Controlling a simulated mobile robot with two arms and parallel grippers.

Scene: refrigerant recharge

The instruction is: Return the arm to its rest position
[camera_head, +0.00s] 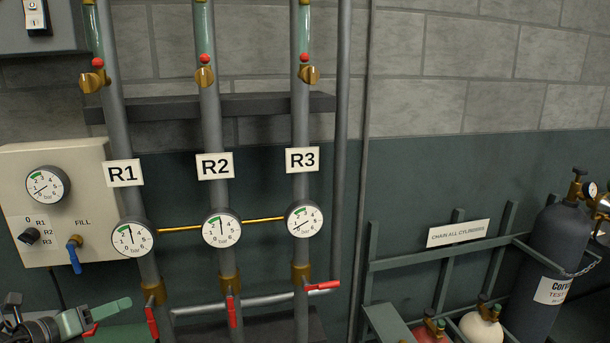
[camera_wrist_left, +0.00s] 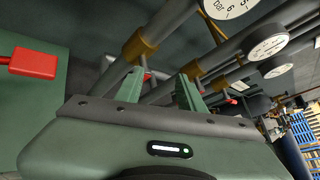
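My left arm comes in at the lower left of the head view. Its green left gripper (camera_head: 108,318) is low, in front of the wall panel's lower edge and left of the R1 pipe (camera_head: 112,108). In the left wrist view my left gripper (camera_wrist_left: 158,88) has its two green fingers apart, with nothing held between them. A grey pipe (camera_wrist_left: 165,38) with a brass fitting (camera_wrist_left: 139,49) lies beyond the fingers. The right gripper is in neither view.
Red valve handles stand near: R1's (camera_head: 151,322) and R2's (camera_head: 231,312) point down, R3's (camera_head: 322,286) lies sideways. The control panel (camera_head: 85,165) has a blue FILL handle (camera_head: 74,254). A cylinder rack (camera_head: 440,254) with a dark cylinder (camera_head: 545,255) stands right.

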